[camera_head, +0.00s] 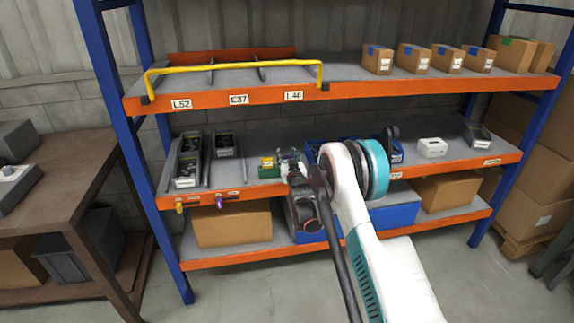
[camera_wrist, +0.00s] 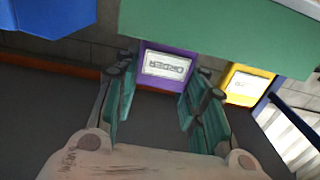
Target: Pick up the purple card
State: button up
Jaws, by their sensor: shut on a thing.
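The purple card (camera_wrist: 166,66) carries a white label reading "ORDER", upside down in the wrist view. My gripper (camera_wrist: 165,80) has one green-padded finger on each side of it and is shut on the card. The card's far edge meets the green holder (camera_wrist: 225,35). A yellow card (camera_wrist: 243,86) stands beside it to the right, apart from the fingers. In the head view my gripper (camera_head: 291,167) is at the middle shelf, right of the green holder (camera_head: 268,173). My arm and gripper hide the purple card there.
Black trays (camera_head: 187,165) stand left on the middle shelf (camera_head: 240,187). Blue bins (camera_head: 322,152) stand close behind my arm. Small cartons (camera_head: 378,60) and a yellow rail (camera_head: 235,65) are on the shelf above. A cardboard box (camera_head: 232,224) sits below.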

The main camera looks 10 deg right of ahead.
notch_tip(320, 180, up, 20)
jog(key=p, duration=0.7)
jog(key=shift+s, duration=0.1)
dwell(0.5)
